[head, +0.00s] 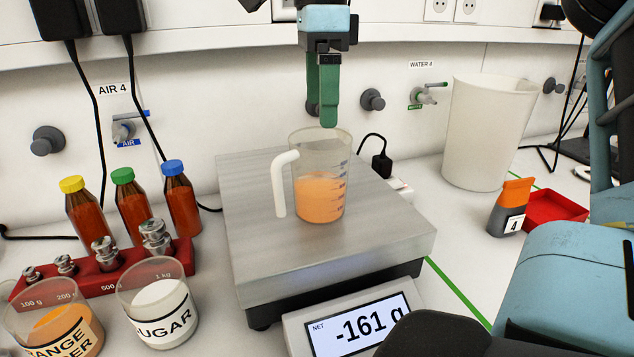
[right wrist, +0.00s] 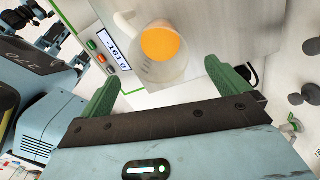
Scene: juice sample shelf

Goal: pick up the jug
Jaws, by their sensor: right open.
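The clear jug (head: 321,195) stands upright on the steel plate of the scale (head: 255,255), part filled with orange liquid. Its white handle (head: 281,185) points left. My right gripper (head: 325,115) is above the jug in the head view, green fingers pointing down, tips close to the rim's far edge. The fingers are seen nearly edge-on there. In the right wrist view the gripper (right wrist: 168,88) is open and empty, and the jug (right wrist: 160,45) shows beyond the gap between the fingers. My left gripper is not in view.
The scale display (head: 362,325) reads -161 g. Left are capped bottles (head: 132,210), a red weight rack (head: 110,270), an orange beaker (head: 60,325) and a sugar beaker (head: 160,305). Right are a white bin (head: 487,135), an orange-topped bottle (head: 510,208) and a red tray (head: 553,208).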

